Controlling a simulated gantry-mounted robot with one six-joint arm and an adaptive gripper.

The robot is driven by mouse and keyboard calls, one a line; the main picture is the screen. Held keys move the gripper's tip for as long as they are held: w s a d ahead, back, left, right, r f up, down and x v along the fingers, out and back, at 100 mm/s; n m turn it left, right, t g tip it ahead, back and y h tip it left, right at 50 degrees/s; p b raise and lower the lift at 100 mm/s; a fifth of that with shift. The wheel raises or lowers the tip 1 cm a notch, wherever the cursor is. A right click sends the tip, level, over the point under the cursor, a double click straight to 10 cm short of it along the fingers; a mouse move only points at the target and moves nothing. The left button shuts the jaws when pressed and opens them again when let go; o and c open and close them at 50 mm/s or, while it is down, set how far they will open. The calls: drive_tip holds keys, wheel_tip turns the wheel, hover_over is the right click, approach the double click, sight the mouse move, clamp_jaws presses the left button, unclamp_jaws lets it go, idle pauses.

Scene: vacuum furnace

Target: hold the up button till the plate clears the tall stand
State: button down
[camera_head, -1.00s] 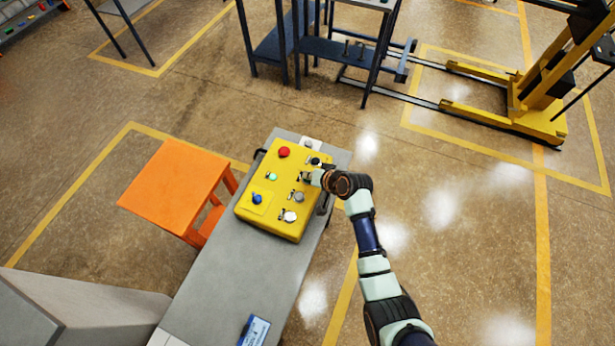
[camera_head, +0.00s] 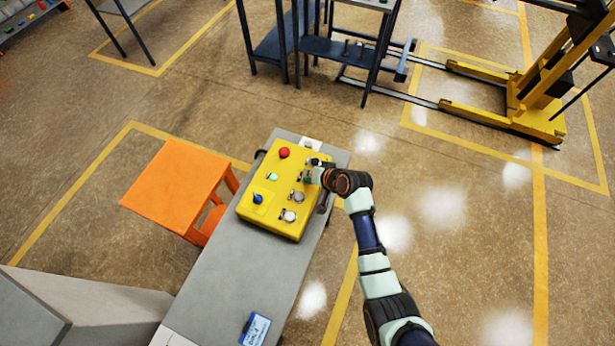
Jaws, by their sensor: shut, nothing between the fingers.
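A yellow control box (camera_head: 262,222) lies on a grey bench. It carries a red mushroom button (camera_head: 284,152), a pale lit button (camera_head: 272,176), a blue knob (camera_head: 257,198) and grey-white round controls (camera_head: 289,216). A small green button (camera_head: 307,180) shows beside my fingertips. My gripper (camera_head: 312,172) is shut and empty at the box's upper right edge. Whether it touches a button cannot be told, and the button labels are too small to read. I cannot pick out the plate or the tall stand for certain.
The grey bench (camera_head: 225,262) has a blue-and-white card (camera_head: 257,329) on it. An orange stool (camera_head: 175,187) stands to its left. A dark blue rack (camera_head: 335,52) with a shelf and a yellow lift truck (camera_head: 535,100) stand at the back. The floor at right is open.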

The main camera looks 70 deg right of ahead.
sight(309, 179)
drive_tip(key=shift+r+p, duration=2.35)
drive_tip(key=shift+r, duration=0.2)
drive_tip(key=shift+f, duration=0.1)
drive_tip(key=w+a+r+n+t+y+p, duration=0.1)
drive_tip(key=w+a+r+n+p, duration=0.4)
drive_tip(key=a+r, duration=0.6)
drive_tip(key=w+a+r+n+t+y+p, duration=0.1)
drive_tip(key=w+a+r+n, duration=0.2)
drive_tip(key=w+a+r, duration=0.6)
drive_tip(key=s+a+r+n+t+y+p, duration=0.1)
drive_tip(key=s+a+r+n+p, duration=0.1)
drive_tip(key=a+r, duration=0.7)
drive_tip(key=s+a+r+n+t+p, duration=0.1)
drive_tip(key=s+a+r+n, duration=0.3)
drive_tip(key=a+r, duration=0.6)
drive_tip(key=a+p, duration=0.1)
drive_tip(key=a, duration=0.2)
drive_tip(key=shift+s+r+y+p, duration=0.3)
drive_tip(key=shift+s+y+p, duration=0.1)
